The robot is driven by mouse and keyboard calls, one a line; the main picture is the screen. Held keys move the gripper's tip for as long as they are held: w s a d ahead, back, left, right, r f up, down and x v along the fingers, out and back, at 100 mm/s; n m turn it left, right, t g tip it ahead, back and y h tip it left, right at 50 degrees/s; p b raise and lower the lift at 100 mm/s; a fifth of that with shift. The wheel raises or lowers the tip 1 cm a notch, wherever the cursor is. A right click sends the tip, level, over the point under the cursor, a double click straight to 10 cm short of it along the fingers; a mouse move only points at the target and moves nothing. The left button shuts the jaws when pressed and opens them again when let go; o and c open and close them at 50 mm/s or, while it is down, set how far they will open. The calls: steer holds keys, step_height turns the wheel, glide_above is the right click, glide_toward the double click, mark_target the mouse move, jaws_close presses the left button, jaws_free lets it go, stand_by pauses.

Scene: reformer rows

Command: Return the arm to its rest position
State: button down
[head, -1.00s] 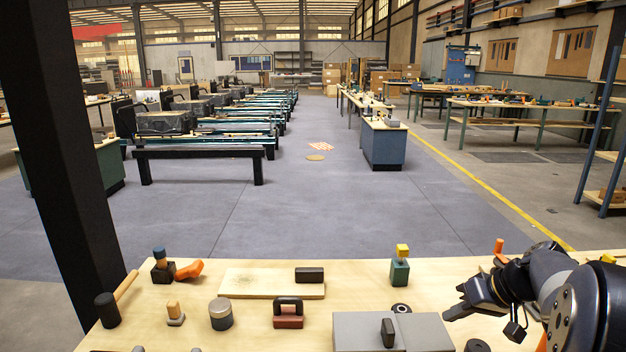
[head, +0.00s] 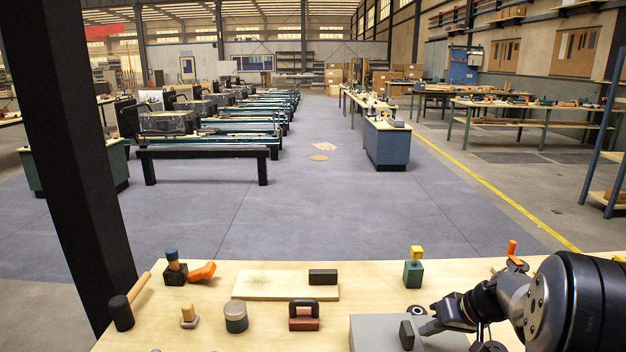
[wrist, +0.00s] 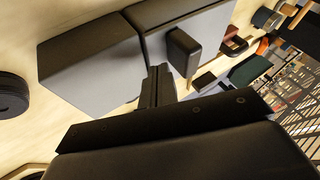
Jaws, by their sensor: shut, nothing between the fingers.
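My arm comes in from the right edge of the head view over a wooden bench. My gripper (head: 426,328) is above the right part of a grey box (head: 372,337), just right of the box's black handle (head: 407,335). In the wrist view my gripper's fingers (wrist: 158,84) are together with nothing between them. The grey box (wrist: 90,60) and its black handle (wrist: 184,52) lie beyond the fingertips there. I cannot tell whether the fingertips touch the box.
The bench (head: 250,325) also holds a green block with a yellow top (head: 413,270), a red-brown block with a black handle (head: 304,315), a mallet (head: 122,312), a grey cylinder (head: 236,317) and a wooden board (head: 270,287). A dark post (head: 75,150) stands at left. Open floor lies beyond.

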steer(key=shift+d+r+p, duration=0.15)
steer(key=shift+d+p, duration=0.1)
steer(key=shift+p, duration=0.1)
steer(key=d+p, duration=0.3)
steer(key=d, duration=1)
steer(key=v, duration=1)
steer(key=w+a+f+n+g, duration=0.1)
steer(key=w+a+n, duration=0.2)
steer(key=a, duration=0.4)
steer(key=w+a+f+n+g+h, duration=0.1)
steer(key=w+a+f+n+g, duration=0.1)
steer(key=a+n, duration=0.4)
steer(key=shift+w+a+f+n, duration=0.3)
steer(key=shift+w+a, duration=0.25)
steer(key=shift+a, duration=0.25)
